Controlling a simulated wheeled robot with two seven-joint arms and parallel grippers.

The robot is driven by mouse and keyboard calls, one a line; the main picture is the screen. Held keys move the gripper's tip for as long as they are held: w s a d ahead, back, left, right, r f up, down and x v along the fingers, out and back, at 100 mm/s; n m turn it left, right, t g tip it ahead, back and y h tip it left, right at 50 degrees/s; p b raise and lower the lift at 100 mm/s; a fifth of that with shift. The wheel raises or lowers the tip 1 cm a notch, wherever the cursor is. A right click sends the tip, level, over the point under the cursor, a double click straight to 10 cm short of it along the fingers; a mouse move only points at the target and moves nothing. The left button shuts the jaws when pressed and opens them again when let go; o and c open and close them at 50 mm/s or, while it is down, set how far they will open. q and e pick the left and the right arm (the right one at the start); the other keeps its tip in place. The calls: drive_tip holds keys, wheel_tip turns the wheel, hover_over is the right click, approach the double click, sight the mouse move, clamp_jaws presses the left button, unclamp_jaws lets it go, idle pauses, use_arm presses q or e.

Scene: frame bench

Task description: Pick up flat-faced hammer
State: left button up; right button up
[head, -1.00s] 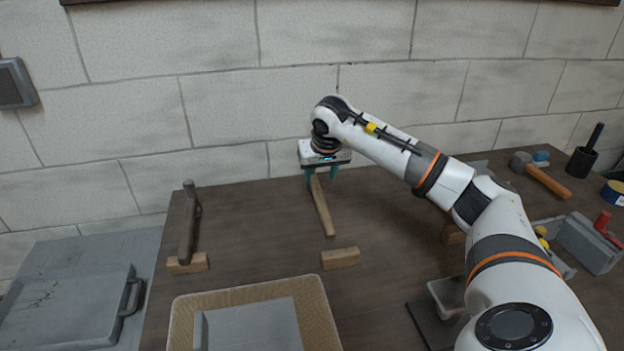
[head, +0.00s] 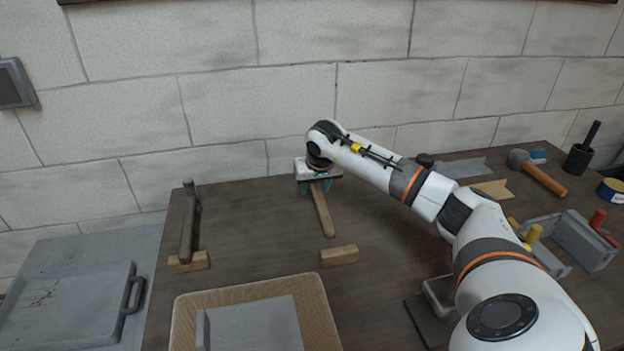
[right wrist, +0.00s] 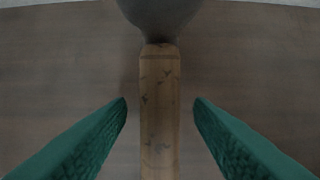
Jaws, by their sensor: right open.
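A hammer with a wooden handle (head: 323,213) lies on the bench under my right gripper (head: 318,187). Its head is hidden by the gripper in the head view. In the right wrist view its dark grey head (right wrist: 160,14) shows at the top edge, partly cut off, so I cannot tell its face shape. The handle (right wrist: 160,125) runs between the two green fingers, which are open on either side and apart from it. A second hammer (head: 542,177), with a grey head and wooden handle, lies at the right back. My left gripper is out of view.
A wooden block (head: 339,256) lies in front of the handle. A dark tool (head: 187,225) rests on another block at left. A woven tray (head: 323,315) is at the front. A grey tool holder (head: 582,240) and black cup (head: 579,160) stand right.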

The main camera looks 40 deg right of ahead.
drive_tip(key=shift+f, duration=0.2)
idle(0.4)
clamp_jaws()
